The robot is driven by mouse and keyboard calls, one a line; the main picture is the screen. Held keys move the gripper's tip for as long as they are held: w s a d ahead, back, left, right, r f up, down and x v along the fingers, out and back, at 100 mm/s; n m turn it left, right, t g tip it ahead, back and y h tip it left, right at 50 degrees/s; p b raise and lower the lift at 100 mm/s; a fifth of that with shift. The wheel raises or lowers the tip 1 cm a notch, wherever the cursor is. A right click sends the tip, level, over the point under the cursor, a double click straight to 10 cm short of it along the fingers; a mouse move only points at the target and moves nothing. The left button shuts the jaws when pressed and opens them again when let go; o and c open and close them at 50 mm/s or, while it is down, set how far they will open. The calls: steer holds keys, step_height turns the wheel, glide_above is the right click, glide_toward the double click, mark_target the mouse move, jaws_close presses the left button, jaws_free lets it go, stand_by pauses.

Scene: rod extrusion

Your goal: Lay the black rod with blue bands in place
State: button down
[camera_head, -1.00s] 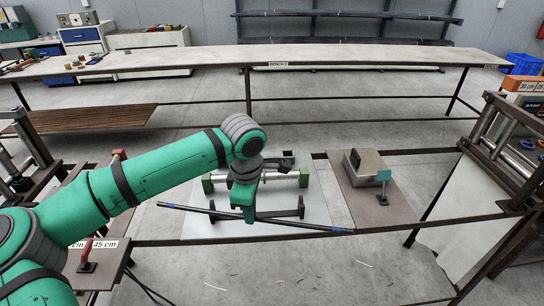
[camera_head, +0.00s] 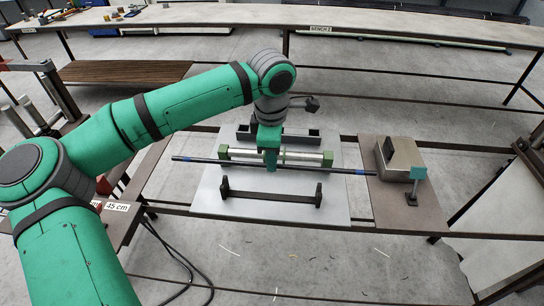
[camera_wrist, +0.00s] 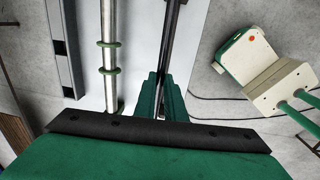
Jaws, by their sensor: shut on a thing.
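The black rod with blue bands (camera_head: 340,170) runs nearly level across the picture in the head view, with a blue band showing near its right end. My gripper (camera_head: 270,165) points down and is shut on the rod near its middle. The rod also shows in the wrist view (camera_wrist: 175,35), running up from between my green fingers (camera_wrist: 160,97). In the head view it appears along the front side of the silver rollers with green end blocks (camera_head: 300,155). A black two-post holder (camera_head: 270,196) stands in front of it, empty. Contact below the rod cannot be told.
The fixtures stand on a light grey plate (camera_head: 330,207). A dark rail with raised ends (camera_head: 245,132) lies behind the rollers. A grey box (camera_head: 400,155) and a teal-topped post (camera_head: 416,178) stand at the right, near the rod's end. A long bench (camera_head: 420,35) is at the back.

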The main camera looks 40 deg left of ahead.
steer(key=shift+s+f, duration=0.15)
steer(key=shift+f, duration=3.95)
steer(key=c, duration=1.7)
jaws_free()
steer(key=shift+c, duration=0.2)
step_height(320, 180, up, 11)
steer(key=shift+s+d, duration=0.25)
steer(key=shift+s, duration=0.1)
steer(key=shift+d+f, duration=0.1)
steer(key=shift+f, duration=0.05)
